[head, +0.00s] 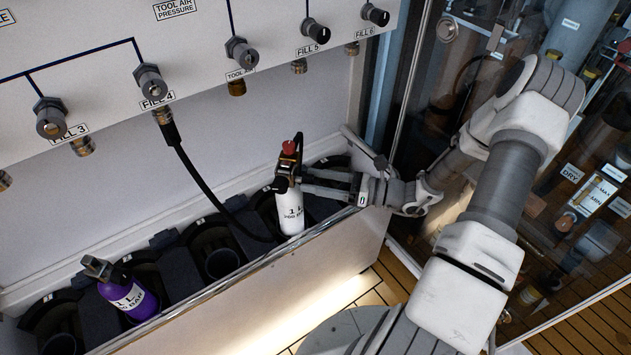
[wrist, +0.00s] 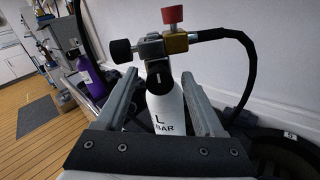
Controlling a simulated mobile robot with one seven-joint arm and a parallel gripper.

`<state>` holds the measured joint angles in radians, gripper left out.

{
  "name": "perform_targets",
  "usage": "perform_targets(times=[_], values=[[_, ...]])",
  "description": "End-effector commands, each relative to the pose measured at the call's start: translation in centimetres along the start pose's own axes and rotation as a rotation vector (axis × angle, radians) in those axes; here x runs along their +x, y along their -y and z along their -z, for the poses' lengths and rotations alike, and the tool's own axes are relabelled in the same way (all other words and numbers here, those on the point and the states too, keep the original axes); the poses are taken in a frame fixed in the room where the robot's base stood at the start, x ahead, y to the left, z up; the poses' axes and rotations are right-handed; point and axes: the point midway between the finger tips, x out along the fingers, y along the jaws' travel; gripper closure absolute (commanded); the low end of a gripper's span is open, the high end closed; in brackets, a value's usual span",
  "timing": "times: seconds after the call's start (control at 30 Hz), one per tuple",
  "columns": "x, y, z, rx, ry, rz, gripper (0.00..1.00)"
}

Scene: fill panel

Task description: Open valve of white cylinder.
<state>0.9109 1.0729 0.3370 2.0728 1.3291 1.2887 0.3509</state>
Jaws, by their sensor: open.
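The white cylinder (head: 291,215) stands in a round slot of the trough in the head view. In the wrist view the white cylinder (wrist: 164,112) is between my fingers. Its metal valve (wrist: 152,48) has a black knob (wrist: 122,51) sticking out to the left. A brass fitting (wrist: 176,42) with a red knob (wrist: 173,14) is joined to the valve's right side, and a black hose (wrist: 236,36) leads from it. My gripper (head: 302,179) is open, with its fingers (wrist: 160,76) either side of the cylinder's neck, below the black knob. Contact cannot be told.
A purple cylinder (head: 128,297) stands in another slot to the left. The hose (head: 196,180) hangs from the FILL 4 outlet on the white panel (head: 100,45). The trough's front wall (head: 270,290) and a glass cabinet (head: 400,120) on the right bound the space.

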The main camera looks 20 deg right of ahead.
Motion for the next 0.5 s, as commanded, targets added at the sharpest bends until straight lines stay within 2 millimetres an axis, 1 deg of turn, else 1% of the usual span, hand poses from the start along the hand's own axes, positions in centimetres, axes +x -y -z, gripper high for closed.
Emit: perform_targets(times=[0.1, 0.3, 0.37, 0.5], values=[[0.32, -0.01, 0.0, 0.0, 0.0, 0.0, 0.3], [0.3, -0.01, -0.02, 0.0, 0.0, 0.0, 0.3], [0.3, -0.01, -0.02, 0.0, 0.0, 0.0, 0.41], [0.28, -0.01, -0.02, 0.0, 0.0, 0.0, 0.66]])
